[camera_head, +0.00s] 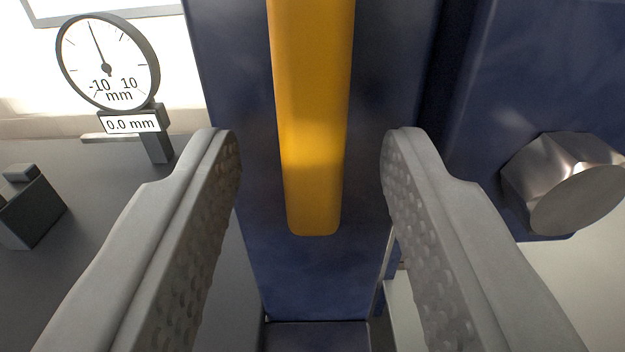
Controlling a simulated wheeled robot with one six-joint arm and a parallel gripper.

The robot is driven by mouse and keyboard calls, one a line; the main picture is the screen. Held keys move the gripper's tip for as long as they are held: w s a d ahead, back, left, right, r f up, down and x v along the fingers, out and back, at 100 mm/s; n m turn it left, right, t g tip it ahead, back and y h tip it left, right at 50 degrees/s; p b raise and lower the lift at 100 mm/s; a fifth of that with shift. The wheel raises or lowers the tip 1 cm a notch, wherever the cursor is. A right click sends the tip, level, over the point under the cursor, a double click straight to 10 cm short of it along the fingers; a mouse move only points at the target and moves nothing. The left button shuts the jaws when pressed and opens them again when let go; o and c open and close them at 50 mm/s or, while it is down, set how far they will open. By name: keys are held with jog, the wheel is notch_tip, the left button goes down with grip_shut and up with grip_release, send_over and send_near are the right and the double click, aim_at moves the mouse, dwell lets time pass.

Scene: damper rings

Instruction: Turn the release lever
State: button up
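A yellow bar (314,130), which looks like the release lever, hangs down from the top edge of the view in front of a dark blue upright block (318,278). Its rounded lower end shows; its upper end is out of view. My gripper (310,140) is open, with one grey dimpled finger to the left of the bar and one to the right. There is a clear gap on both sides, and neither finger appears to touch the bar.
A round dial gauge (108,62) with a 0.0 mm readout (131,124) stands at the upper left. A dark block (30,208) sits at the left edge. A metal hex bolt head (565,182) sticks out at the right, near a blue panel (545,75).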

jog(key=shift+s, duration=0.4)
jog(key=shift+s, duration=3)
jog(key=s+a+r, duration=0.2)
jog(key=s+r, duration=0.2)
jog(key=s, duration=0.7)
jog(key=s+a+r, duration=0.1)
jog(key=s+r, duration=0.4)
jog(key=s, duration=0.7)
jog(key=s+a+f, duration=0.2)
jog(key=s, duration=1.8)
jog(key=shift+s+f+g, duration=0.2)
jog(key=shift+s+g, duration=0.05)
jog(key=shift+g, duration=0.05)
jog(key=shift+w, duration=0.1)
